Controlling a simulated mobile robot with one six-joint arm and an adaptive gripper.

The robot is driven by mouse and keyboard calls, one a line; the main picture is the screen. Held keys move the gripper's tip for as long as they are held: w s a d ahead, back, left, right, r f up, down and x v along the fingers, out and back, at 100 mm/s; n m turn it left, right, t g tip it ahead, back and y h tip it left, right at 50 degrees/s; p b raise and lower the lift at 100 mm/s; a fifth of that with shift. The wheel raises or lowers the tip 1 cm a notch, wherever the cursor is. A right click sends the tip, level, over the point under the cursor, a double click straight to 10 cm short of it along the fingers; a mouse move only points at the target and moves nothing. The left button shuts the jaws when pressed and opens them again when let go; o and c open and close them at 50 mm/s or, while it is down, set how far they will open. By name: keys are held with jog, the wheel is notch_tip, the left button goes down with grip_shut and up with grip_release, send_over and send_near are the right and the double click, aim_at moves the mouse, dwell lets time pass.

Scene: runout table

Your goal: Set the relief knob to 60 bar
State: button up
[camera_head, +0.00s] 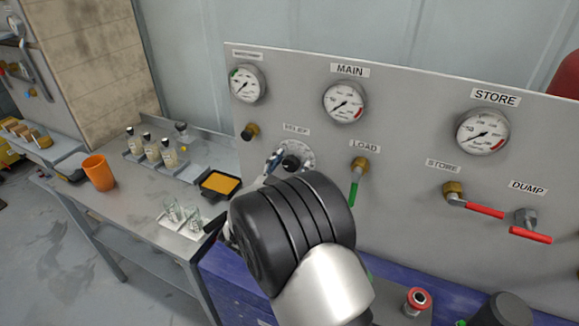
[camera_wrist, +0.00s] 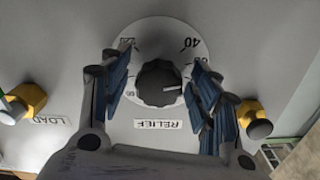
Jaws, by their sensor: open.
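The relief knob (camera_wrist: 159,84) is black and ribbed, on a round white dial (camera_wrist: 150,32) with printed numbers. Its white pointer line points to the right in the wrist view, where the RELIEF label (camera_wrist: 157,124) appears upside down. A 40 is readable at the dial's upper right; other marks are partly hidden by the fingers. My gripper (camera_wrist: 160,88) is open, its blue-padded fingers to the left and right of the knob with visible gaps. In the head view the knob (camera_head: 291,163) shows beside a blue finger, with my wrist covering the area below.
The LOAD valve (camera_head: 355,190) with a green handle sits right of the dial, and a brass fitting (camera_head: 250,131) sits to its upper left. The MAIN gauge (camera_head: 344,102) is above. Bottles, glasses and an orange cup (camera_head: 99,172) stand on the left bench.

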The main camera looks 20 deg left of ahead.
jog(key=s, duration=1.2)
jog(key=shift+a, duration=0.45)
jog(key=w+d+r+n+g+y, duration=0.1)
jog(key=w+d+r+g+y, duration=0.15)
jog(key=d+r, duration=0.25)
jog(key=w+d+r+n+g+y, duration=0.1)
jog(key=w+d+r+g+y, duration=0.15)
jog(key=d+r, duration=0.3)
jog(key=s+d+f+g+h+b, duration=0.1)
jog(key=s+d+g, duration=0.3)
jog(key=s+d, duration=0.9)
jog(key=s+d+f+n+g+h+b, duration=0.1)
jog(key=s+d+f+g+h, duration=0.1)
jog(key=s+d, duration=1.2)
jog(key=shift+s+d+f+g+h, duration=0.3)
jog(key=shift+s+f+g+h, duration=0.1)
jog(key=shift+s+f+g, duration=0.65)
jog(key=shift+s+r, duration=0.1)
jog(key=shift+r, duration=0.05)
